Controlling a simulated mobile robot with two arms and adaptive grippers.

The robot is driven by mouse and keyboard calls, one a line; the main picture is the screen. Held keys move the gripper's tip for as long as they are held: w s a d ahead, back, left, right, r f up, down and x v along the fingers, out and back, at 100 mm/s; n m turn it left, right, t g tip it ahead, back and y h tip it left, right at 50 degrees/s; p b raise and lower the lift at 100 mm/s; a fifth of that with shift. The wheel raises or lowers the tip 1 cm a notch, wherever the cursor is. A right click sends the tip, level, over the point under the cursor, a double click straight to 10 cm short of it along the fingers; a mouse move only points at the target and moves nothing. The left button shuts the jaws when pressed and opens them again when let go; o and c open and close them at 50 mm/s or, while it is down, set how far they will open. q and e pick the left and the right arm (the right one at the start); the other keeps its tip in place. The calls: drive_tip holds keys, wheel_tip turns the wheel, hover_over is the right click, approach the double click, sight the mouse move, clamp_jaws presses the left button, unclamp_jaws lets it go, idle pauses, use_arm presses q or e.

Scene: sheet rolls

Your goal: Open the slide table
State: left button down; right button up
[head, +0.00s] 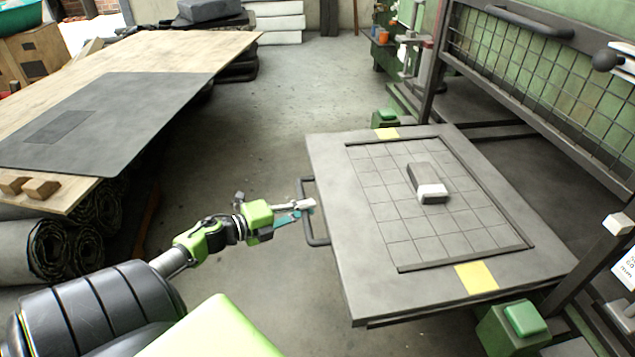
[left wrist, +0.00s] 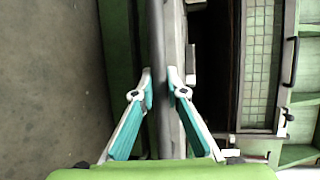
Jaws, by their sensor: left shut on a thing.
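The slide table (head: 330,200) is a grey slab with a grid-marked bed, sticking out from a green machine frame. Its dark handle (head: 311,240) is a bar on the left edge. My left gripper (head: 308,205) is at this handle, shut on the bar. In the left wrist view the handle (left wrist: 157,60) runs upright between the two teal-padded fingers of the left gripper (left wrist: 160,82). A dark block with a white end (head: 428,184) lies on the grid. My right gripper is not in view.
A wooden table (head: 235,48) with a dark sheet (head: 120,105) stands at the left, with dark rolls (head: 60,245) beneath. A mesh guard (head: 540,70) stands behind the slide table. Green boxes (head: 520,320) sit by its corners. The floor (head: 265,125) between the tables is clear.

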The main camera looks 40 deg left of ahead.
use_arm(q)
drive_tip(key=shift+s+a+f, duration=0.1)
drive_tip(key=shift+s+a, duration=0.2)
drive_tip(key=shift+s, duration=0.05)
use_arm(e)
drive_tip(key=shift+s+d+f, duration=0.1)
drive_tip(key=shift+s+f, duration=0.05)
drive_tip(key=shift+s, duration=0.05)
use_arm(q)
drive_tip(key=c, duration=2)
unclamp_jaws()
drive_tip(key=v, duration=1.2)
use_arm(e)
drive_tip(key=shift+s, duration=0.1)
